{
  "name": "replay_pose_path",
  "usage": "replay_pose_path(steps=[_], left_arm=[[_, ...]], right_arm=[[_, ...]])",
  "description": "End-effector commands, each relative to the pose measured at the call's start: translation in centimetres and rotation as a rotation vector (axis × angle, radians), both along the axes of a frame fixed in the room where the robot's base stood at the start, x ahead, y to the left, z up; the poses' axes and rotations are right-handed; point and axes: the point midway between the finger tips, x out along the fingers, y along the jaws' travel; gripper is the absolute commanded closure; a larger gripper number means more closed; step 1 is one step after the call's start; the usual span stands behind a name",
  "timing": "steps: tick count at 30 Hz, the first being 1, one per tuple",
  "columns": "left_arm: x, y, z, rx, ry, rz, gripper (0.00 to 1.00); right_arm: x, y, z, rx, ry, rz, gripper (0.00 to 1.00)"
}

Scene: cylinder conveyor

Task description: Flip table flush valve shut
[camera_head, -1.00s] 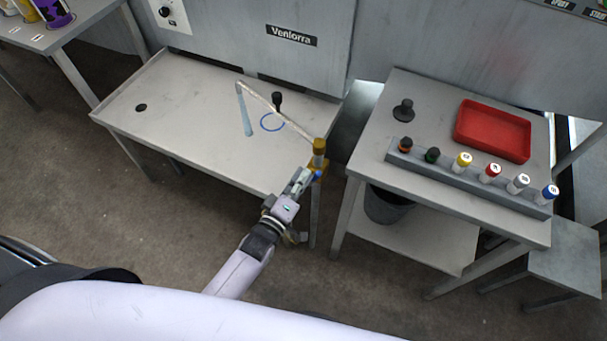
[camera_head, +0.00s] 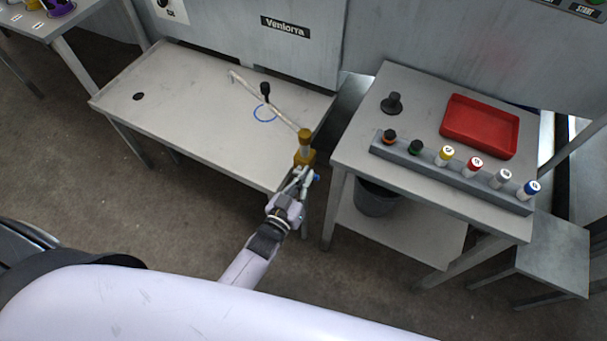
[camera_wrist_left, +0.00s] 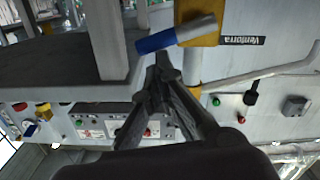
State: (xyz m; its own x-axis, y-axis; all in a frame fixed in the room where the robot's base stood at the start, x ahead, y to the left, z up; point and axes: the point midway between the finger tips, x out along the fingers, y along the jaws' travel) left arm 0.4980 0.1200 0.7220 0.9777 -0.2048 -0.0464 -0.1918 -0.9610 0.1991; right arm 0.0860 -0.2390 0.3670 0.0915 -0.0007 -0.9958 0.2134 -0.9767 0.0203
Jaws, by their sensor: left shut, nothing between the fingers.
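The flush valve is a brass body (camera_head: 305,157) at the front right corner of the wash table (camera_head: 170,110). A pale spout pipe (camera_head: 262,100) runs from it over the table, with no water stream showing. Its lever has a blue end (camera_head: 316,178); the wrist view shows the blue and grey lever (camera_wrist_left: 175,35) beside the brass body (camera_wrist_left: 198,18). My left gripper (camera_head: 304,173) is shut and empty beside the lever. In the wrist view its fingertips (camera_wrist_left: 163,62) are close below the lever; I cannot tell if they touch. My right gripper is not in view.
A second table (camera_head: 345,150) on the right holds a red tray (camera_head: 480,125), a rack (camera_head: 450,172) of several capped cylinders and a black knob (camera_head: 392,103). A dark bin (camera_head: 376,198) stands below it. A grey machine wall rises behind both tables.

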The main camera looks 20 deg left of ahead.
Motion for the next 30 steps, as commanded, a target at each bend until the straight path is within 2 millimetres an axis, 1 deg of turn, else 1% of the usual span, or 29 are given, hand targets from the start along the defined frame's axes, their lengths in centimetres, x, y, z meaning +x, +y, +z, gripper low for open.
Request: replay_pose_path(steps=[3, 6, 21, 30], left_arm=[[-0.1, -0.4, -0.6, 0.077, -0.012, 0.001, 1.00], [-0.2, -0.6, -0.9, 0.119, -0.021, 0.001, 1.00], [-0.2, -1.0, -1.3, 0.113, -0.021, 0.000, 1.00], [-0.2, -1.0, -1.3, 0.113, -0.021, 0.000, 1.00]], right_arm=[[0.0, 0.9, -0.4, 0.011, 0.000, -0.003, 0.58], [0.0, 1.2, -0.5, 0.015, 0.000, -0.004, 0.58], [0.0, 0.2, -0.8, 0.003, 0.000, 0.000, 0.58], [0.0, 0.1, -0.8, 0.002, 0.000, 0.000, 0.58]])
